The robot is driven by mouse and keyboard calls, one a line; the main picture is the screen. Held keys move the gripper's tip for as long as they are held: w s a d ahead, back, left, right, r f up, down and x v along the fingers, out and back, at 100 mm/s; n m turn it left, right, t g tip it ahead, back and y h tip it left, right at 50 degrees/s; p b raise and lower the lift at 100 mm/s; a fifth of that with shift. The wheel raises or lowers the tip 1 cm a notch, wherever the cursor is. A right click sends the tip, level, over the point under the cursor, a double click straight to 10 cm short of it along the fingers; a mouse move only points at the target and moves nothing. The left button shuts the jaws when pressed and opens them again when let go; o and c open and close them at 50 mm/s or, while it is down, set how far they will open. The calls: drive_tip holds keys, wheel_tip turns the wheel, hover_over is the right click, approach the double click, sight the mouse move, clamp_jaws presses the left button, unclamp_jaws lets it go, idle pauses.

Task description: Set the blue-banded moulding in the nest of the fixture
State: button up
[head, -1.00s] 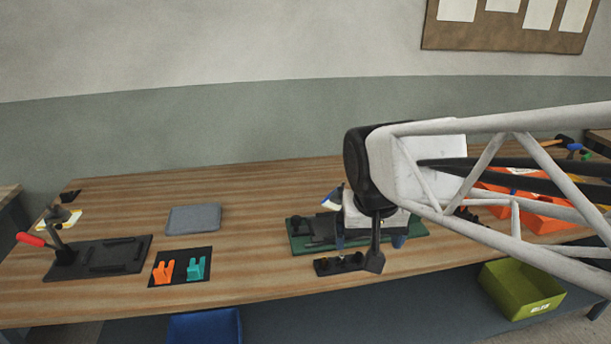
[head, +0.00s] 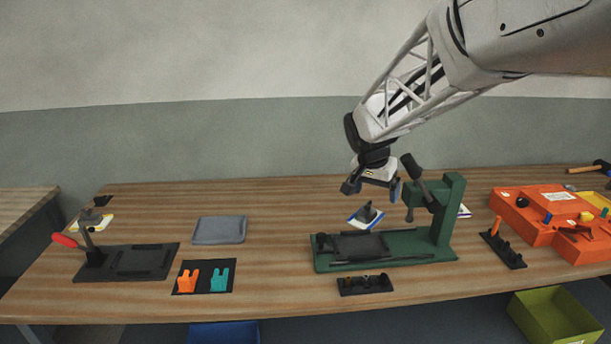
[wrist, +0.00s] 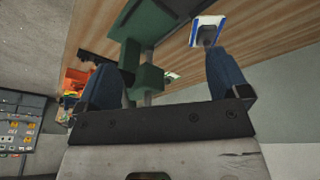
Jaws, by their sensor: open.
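The blue-banded moulding (head: 358,222), a white piece with a blue edge and a dark knob, lies on the bench behind the green fixture (head: 440,255). The green fixture has a dark plate (head: 362,246) on its base and a tall post with a dark-handled lever at its right. My gripper (head: 373,190) is open and empty, above the moulding and apart from it. In the wrist view my two blue fingers (wrist: 162,78) are spread wide. There the moulding (wrist: 207,22) shows beyond the right fingertip, and the green post (wrist: 147,50) shows between the fingers.
A black fixture (head: 130,262) with a red-handled clamp stands at the left, a yellow-edged piece (head: 104,222) behind it. A grey pad (head: 219,230), a mat with orange and teal parts (head: 204,277), small black racks (head: 365,285) and orange trays (head: 535,225) surround the green fixture.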

drive_tip(key=w+d+f+m, duration=0.1)
drive_tip(key=w+f, duration=0.2)
drive_tip(key=w, duration=0.4)
drive_tip(key=w+d+f+m, duration=0.2)
drive_tip(key=w+f, duration=0.1)
drive_tip(key=w, duration=0.3)
drive_tip(key=m+h, duration=0.1)
drive_tip(key=m, duration=0.2)
hover_over(368, 206)
drive_tip(key=a, duration=0.2)
drive_tip(key=f, duration=1)
drive_tip(key=shift+s+a, duration=0.15)
drive_tip(key=shift+s, duration=0.05)
drive_tip(key=shift+f, duration=0.2)
drive_tip(key=shift+x, duration=1.15)
drive_tip(key=shift+x, duration=2.6)
drive_tip(key=shift+s, duration=0.15)
drive_tip(key=shift+c, duration=0.3)
